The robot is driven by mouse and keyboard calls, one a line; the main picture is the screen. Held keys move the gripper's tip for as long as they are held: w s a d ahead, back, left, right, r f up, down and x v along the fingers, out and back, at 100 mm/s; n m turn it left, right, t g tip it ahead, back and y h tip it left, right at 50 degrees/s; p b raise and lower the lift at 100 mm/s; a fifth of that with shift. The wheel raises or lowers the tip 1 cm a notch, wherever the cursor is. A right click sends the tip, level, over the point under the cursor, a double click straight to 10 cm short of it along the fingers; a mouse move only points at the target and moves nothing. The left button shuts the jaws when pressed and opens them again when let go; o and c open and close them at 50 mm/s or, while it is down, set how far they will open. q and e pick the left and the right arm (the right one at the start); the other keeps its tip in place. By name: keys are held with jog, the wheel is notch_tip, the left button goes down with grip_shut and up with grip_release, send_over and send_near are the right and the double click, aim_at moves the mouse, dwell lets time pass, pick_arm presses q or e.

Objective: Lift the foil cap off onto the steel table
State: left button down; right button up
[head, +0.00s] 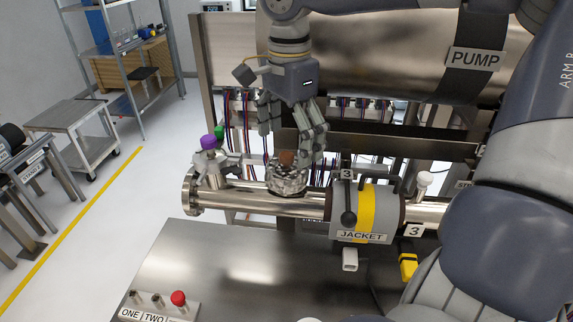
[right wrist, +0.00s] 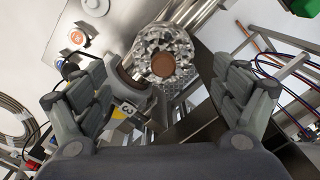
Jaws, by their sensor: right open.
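The foil cap (head: 287,180) is a crinkled silver piece with a brown round top, sitting on a port of the horizontal steel tube. It also shows in the right wrist view (right wrist: 182,52), between and beyond the fingertips. My right gripper (head: 291,150) is open and points down just above the cap, its fingers spread to either side. It is empty; in the right wrist view (right wrist: 160,85) a gap shows between each finger and the foil. The steel table (head: 215,265) has a bare brushed top in front of the tube. My left gripper is not in view.
A grey jacket (head: 362,214) with a yellow band wraps the tube right of the cap. A purple-topped valve (head: 208,143) stands left of it. A button box (head: 160,306) with a red knob sits at the table's front left. The middle of the table is clear.

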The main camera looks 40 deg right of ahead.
aim_at(287, 155)
jog(key=shift+w+f, duration=0.1)
jog(key=shift+f, duration=0.2)
notch_tip(287, 155, down, 4)
jog(key=shift+w+a+r+p, duration=0.1)
jog(key=shift+r+p, duration=0.15)
jog(key=shift+p, duration=0.85)
jog(key=shift+f, duration=0.5)
jog(key=c, duration=0.8)
